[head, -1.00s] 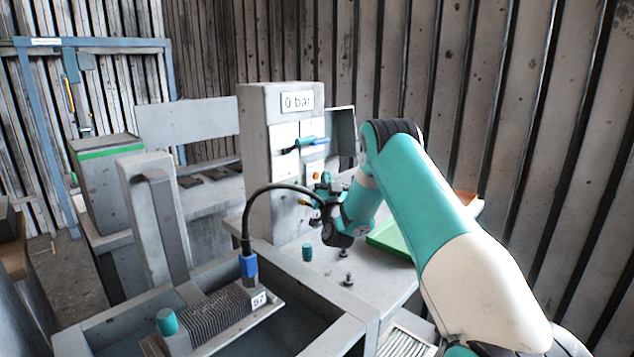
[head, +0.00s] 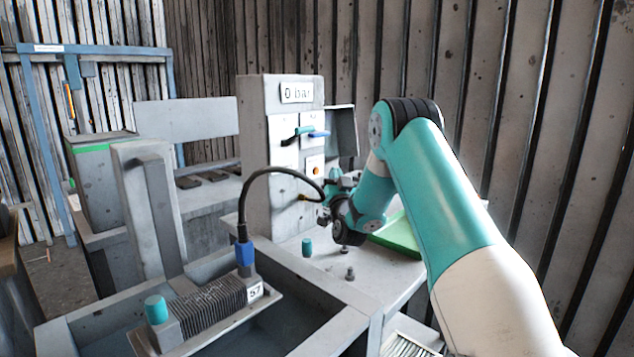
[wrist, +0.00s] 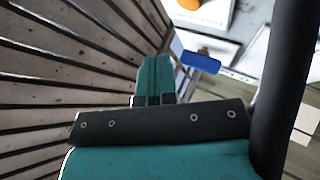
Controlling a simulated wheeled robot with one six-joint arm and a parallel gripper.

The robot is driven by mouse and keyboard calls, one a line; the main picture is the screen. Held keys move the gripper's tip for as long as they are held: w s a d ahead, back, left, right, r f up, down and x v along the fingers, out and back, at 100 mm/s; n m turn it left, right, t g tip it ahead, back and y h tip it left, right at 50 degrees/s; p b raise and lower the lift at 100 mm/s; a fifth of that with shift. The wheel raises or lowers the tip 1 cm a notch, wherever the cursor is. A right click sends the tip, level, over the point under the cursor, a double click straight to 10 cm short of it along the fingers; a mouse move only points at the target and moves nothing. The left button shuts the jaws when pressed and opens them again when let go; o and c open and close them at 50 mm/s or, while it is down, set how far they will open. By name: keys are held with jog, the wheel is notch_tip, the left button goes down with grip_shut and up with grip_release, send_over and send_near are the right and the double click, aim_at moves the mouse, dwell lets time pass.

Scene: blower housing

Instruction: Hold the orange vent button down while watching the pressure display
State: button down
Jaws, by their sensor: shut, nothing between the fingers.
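The orange vent button (head: 315,170) sits on a pale plate on the grey panel column, and nothing covers it. Part of an orange round shape, likely the same button (wrist: 190,4), shows at the top edge of the wrist view. The pressure display (head: 297,92) at the top of the column reads 0 bar. My gripper (head: 336,183) is to the right of the button and apart from it. In the wrist view its teal fingers (wrist: 155,76) are closed together with nothing between them.
A blue lever (head: 319,134) and a teal lever (head: 303,130) stick out above the button; the blue one shows in the wrist view (wrist: 200,62). A black hose (head: 262,173) arches from a blue connector (head: 244,253) to the column. A green tray (head: 400,236) lies behind my arm.

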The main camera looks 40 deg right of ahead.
jog(key=s+b, duration=0.2)
jog(key=b, duration=0.1)
jog(key=shift+d, duration=0.1)
dwell(0.7)
